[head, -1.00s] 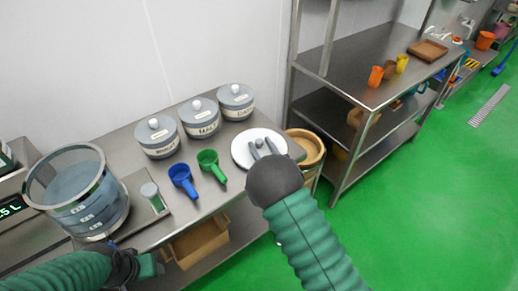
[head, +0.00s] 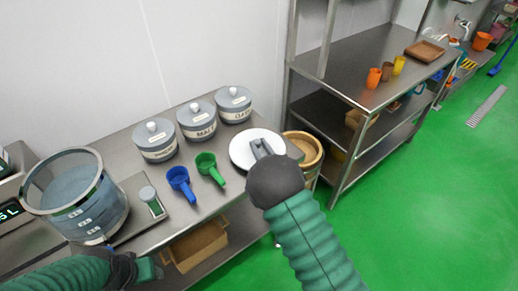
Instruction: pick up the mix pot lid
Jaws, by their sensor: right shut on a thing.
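The mix pot lid (head: 242,154) is a pale round disc at the right end of the near steel table. My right gripper (head: 261,147) is over it, shut on its knob, which the fingers mostly hide. I cannot tell whether the lid touches the tabletop. A large clear pot (head: 80,215) with a grey rim and bluish contents stands at the left, open at the top. My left gripper (head: 150,270) is low at the left, in front of the table edge, and I cannot make out its fingers clearly.
Several lidded grey jars (head: 196,121) line the wall. A blue scoop (head: 179,181) and a green scoop (head: 207,166) lie left of the lid. A small shaker (head: 149,197) stands on a tray. A wooden bucket (head: 306,146) is right of the table. A steel shelf (head: 350,60) stands behind.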

